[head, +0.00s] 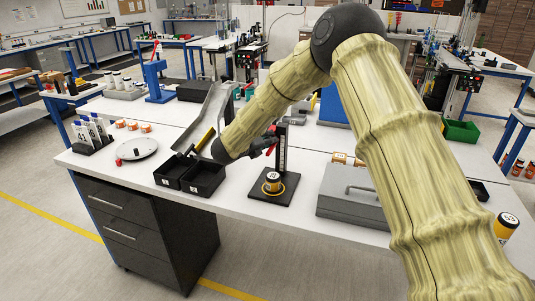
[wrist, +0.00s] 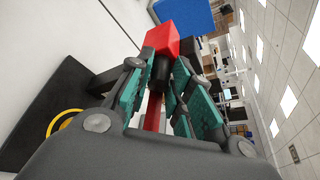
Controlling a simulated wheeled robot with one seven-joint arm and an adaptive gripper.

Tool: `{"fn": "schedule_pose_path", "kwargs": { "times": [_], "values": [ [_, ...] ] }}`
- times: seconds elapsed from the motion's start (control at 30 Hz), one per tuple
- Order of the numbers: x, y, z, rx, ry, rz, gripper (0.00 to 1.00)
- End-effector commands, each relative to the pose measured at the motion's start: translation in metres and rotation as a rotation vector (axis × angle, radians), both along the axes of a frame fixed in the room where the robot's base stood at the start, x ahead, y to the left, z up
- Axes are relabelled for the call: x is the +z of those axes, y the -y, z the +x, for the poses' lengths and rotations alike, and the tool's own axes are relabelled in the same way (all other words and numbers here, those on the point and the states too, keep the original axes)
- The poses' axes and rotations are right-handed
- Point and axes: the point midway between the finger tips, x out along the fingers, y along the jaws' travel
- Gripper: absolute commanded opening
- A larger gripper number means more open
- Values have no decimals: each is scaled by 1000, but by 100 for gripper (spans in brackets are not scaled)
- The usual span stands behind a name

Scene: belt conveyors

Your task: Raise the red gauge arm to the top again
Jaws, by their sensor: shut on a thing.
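The gauge stand (head: 282,148) is a dark upright post with a pale scale strip on a black base plate. The red gauge arm (head: 269,152) shows as a small red piece beside the post, at about mid-height, partly hidden by my gripper (head: 264,145). In the wrist view the red arm (wrist: 153,113) runs between the teal finger pads of my gripper (wrist: 157,85), which is shut on it. A black collar and a red block (wrist: 162,38) lie beyond the fingertips. The exact contact is partly hidden by the fingers.
A dark-lidded jar (head: 272,182) stands inside a yellow ring on the base plate, below my gripper. Black bins (head: 204,180) are to the left, with a metal chute (head: 208,115) behind. A grey case (head: 350,197) is to the right. A round pale plate (head: 137,149) lies farther left.

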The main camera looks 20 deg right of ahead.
Motion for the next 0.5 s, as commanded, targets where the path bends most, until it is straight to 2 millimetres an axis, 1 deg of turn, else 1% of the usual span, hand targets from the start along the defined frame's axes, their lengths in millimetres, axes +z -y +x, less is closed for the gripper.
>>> {"fn": "schedule_pose_path", "kwargs": {
  "times": [0.03, 0.13, 0.43, 0.47, 0.5],
  "values": [
    [5, -1, 1, 2, 4, 2, 0],
    [10, -1, 1, 2, 4, 1, 0],
    [11, -1, 0, 2, 3, 1, 0],
    [11, -1, 1, 2, 3, 1, 25],
    [11, -1, 1, 2, 3, 1, 32]
  ]
}}
